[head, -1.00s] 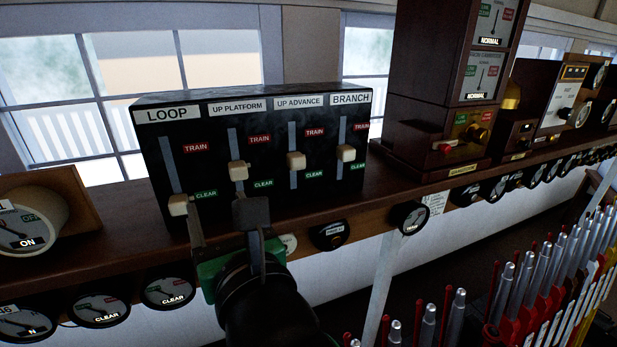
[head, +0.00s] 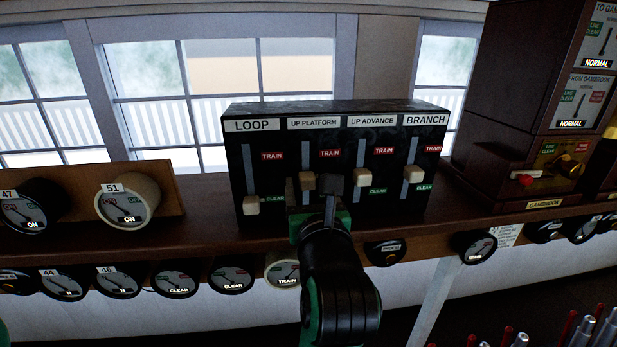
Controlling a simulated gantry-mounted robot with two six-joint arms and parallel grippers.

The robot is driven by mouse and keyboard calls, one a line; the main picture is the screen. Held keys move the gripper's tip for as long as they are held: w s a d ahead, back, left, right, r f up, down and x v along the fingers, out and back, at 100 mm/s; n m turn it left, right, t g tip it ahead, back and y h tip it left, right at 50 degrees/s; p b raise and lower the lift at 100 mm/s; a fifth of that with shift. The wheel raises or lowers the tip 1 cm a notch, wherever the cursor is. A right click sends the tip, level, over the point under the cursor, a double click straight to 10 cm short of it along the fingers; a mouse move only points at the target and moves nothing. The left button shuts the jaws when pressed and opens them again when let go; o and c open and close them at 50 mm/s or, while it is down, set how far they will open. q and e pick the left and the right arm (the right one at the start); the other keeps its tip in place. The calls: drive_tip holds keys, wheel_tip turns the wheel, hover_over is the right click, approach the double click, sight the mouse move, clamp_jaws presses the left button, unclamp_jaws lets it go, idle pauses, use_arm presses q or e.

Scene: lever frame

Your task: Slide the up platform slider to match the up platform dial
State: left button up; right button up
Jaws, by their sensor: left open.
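A black box (head: 390,112) carries four labelled slots, LOOP, UP PLATFORM, UP ADVANCE and BRANCH. The cream up platform slider (head: 307,181) sits around the middle of its slot, below the TRAIN label. My left gripper (head: 312,190) is open in front of it, one finger to the slider's left and the other to its right. I cannot tell whether they touch it. The gripper hides the lower slot and its CLEAR label. A round dial (head: 282,272) below the shelf reads TRAIN; its name is not legible, so I cannot tell whether it is the up platform dial. My right gripper is out of view.
The loop slider (head: 250,206) is low at CLEAR; the up advance slider (head: 363,178) and branch slider (head: 413,174) are close on the right. Dials line the shelf edge (head: 130,247). A wooden instrument cabinet (head: 505,130) stands right. Dial 51 (head: 124,202) is left.

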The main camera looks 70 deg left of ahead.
use_arm(q)
drive_tip(key=shift+a, duration=0.35)
clamp_jaws()
idle(1.1)
drive_tip(key=shift+f, duration=0.1)
